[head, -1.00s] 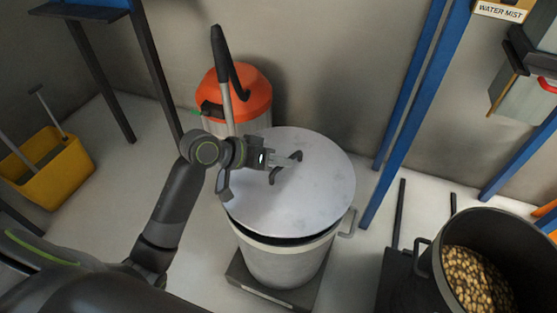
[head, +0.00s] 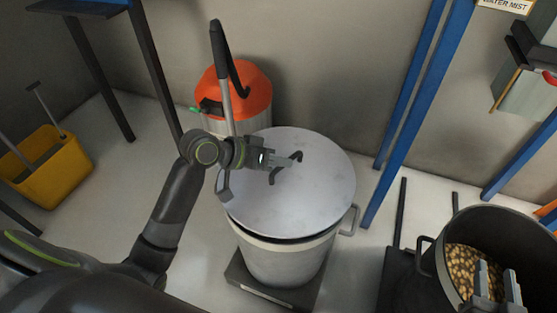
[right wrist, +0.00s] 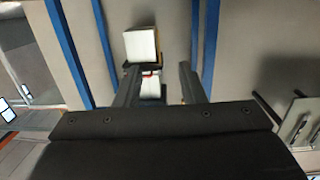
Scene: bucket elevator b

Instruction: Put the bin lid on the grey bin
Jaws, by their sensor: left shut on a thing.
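The round grey bin lid (head: 310,205) lies over the top of the grey bin (head: 285,262) in the head view. A dark gap shows under the lid's front edge, so I cannot tell whether it is fully seated. My left gripper (head: 284,161) is shut on the dark curved handle on top of the lid. The lid hides the bin's inside. My right gripper (head: 497,287) shows at the lower right, in front of the dark pot. Its fingers are apart and empty in the right wrist view (right wrist: 160,85).
A dark pot (head: 431,262) of brownish lumps stands at the lower right. An orange-topped vacuum (head: 245,92) stands behind the bin. A yellow mop bucket (head: 55,170) is at the left. Blue posts (head: 405,115) rise behind the bin to the right. The bin stands on a dark base (head: 262,292).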

